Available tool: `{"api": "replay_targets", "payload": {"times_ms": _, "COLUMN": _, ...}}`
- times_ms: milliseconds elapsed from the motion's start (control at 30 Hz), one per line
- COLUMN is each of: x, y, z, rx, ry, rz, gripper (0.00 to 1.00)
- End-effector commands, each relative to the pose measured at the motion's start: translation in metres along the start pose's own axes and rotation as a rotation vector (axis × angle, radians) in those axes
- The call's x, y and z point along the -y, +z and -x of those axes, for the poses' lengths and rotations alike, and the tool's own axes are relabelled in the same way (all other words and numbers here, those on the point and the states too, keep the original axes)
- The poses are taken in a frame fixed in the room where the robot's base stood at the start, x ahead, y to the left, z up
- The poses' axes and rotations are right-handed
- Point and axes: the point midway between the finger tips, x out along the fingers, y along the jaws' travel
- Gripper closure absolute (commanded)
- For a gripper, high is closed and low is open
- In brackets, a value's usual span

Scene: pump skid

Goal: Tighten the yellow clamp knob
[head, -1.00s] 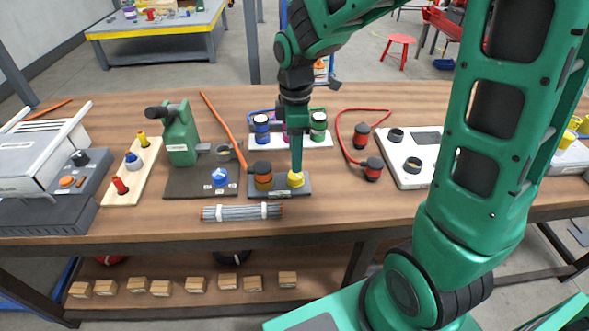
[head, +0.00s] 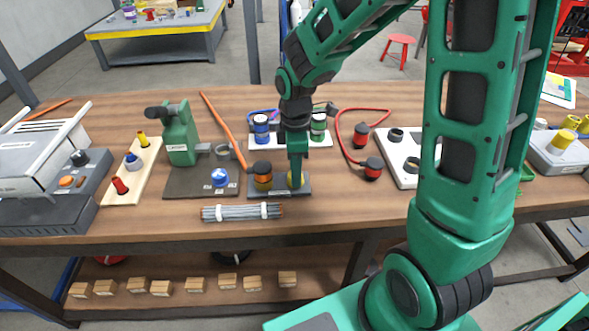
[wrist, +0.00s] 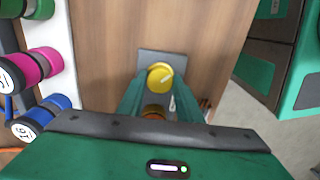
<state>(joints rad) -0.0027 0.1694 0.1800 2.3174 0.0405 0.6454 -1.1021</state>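The yellow clamp knob (wrist: 160,76) is round with a pale line on its top. In the wrist view it lies between the tips of my gripper's two green fingers (wrist: 159,88), with no clear gap on either side. I cannot tell whether they press on it. In the head view my gripper (head: 295,182) points straight down over the knob (head: 290,179), and a finger hides most of it. The knob sits on a small dark grey base plate (head: 282,193). An orange and black cylindrical part (head: 263,176) stands on the same plate, left of the knob.
A bundle of grey rods (head: 242,212) lies in front of the plate. A green pump (head: 181,135) stands to the left. A red hose (head: 340,130) and a white panel (head: 404,176) are to the right.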

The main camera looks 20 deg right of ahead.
Motion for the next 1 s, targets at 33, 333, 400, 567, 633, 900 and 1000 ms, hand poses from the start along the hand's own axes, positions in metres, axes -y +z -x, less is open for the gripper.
{"api": "replay_targets", "payload": {"times_ms": 33, "x": -0.0005, "y": -0.0001, "z": 0.0002, "rx": 0.000, "ry": 0.001, "rz": 0.000, "gripper": 0.90}}
{"api": "replay_targets", "payload": {"times_ms": 333, "x": -0.0010, "y": 0.0007, "z": 0.0004, "rx": 0.001, "ry": 0.002, "rz": -0.041, "gripper": 0.90}}
{"api": "replay_targets", "payload": {"times_ms": 400, "x": -0.0010, "y": 0.0005, "z": 0.0004, "rx": 0.001, "ry": 0.002, "rz": -0.069, "gripper": 0.90}}
{"api": "replay_targets", "payload": {"times_ms": 567, "x": -0.0012, "y": 0.0004, "z": 0.0005, "rx": 0.000, "ry": 0.003, "rz": -0.170, "gripper": 0.90}}
{"api": "replay_targets", "payload": {"times_ms": 633, "x": -0.0012, "y": 0.0003, "z": 0.0006, "rx": 0.000, "ry": 0.003, "rz": -0.227, "gripper": 0.90}}
{"api": "replay_targets", "payload": {"times_ms": 900, "x": -0.0015, "y": 0.0001, "z": 0.0007, "rx": -0.001, "ry": 0.003, "rz": -0.480, "gripper": 0.90}}
{"api": "replay_targets", "payload": {"times_ms": 1000, "x": -0.0016, "y": 0.0001, "z": 0.0008, "rx": -0.002, "ry": 0.003, "rz": -0.576, "gripper": 0.90}}
